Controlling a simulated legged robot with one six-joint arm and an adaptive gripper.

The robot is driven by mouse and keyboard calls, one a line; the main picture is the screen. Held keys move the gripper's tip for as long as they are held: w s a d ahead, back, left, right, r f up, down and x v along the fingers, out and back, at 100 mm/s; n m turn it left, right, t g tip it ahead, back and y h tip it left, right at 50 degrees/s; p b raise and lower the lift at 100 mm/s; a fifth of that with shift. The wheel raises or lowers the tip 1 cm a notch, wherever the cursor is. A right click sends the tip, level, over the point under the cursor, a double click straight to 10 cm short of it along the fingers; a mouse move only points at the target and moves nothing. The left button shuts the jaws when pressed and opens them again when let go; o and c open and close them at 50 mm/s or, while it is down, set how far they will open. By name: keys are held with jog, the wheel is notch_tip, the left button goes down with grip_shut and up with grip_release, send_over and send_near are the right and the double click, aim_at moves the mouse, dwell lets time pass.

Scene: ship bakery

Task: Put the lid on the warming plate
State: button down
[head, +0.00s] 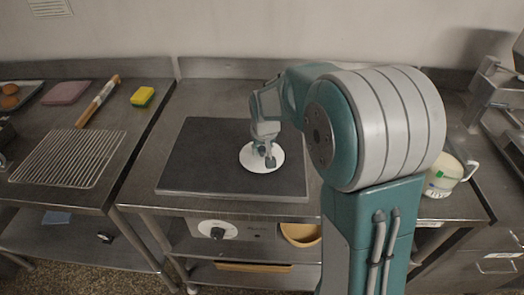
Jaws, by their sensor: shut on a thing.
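The lid (248,162) is a round white disc in the head view. It appears level and lies over the dark, flat warming plate (200,155). I cannot tell whether it touches the surface or is held just above it. My gripper (264,158) points down at the middle of the lid and is shut on it. The gripper hides the lid's centre, so its handle is not clear.
The left counter holds a wire rack (68,158), a rolling pin (98,100) and a yellow-green sponge (143,96). A cream pot (441,177) stands at the right, partly behind my arm. A tan bowl (301,235) sits below. Much of the plate is clear.

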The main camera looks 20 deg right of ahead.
jog(key=shift+f, duration=0.4)
jog(key=shift+c, duration=2)
grip_release()
jog(key=shift+f, duration=0.15)
jog(key=v, duration=1.2)
jog(key=s+r+t, duration=0.2)
jog(key=s, duration=2.2)
jog(key=shift+d+r, duration=0.2)
jog(key=shift+r, duration=0.15)
jog(key=shift+w, duration=0.1)
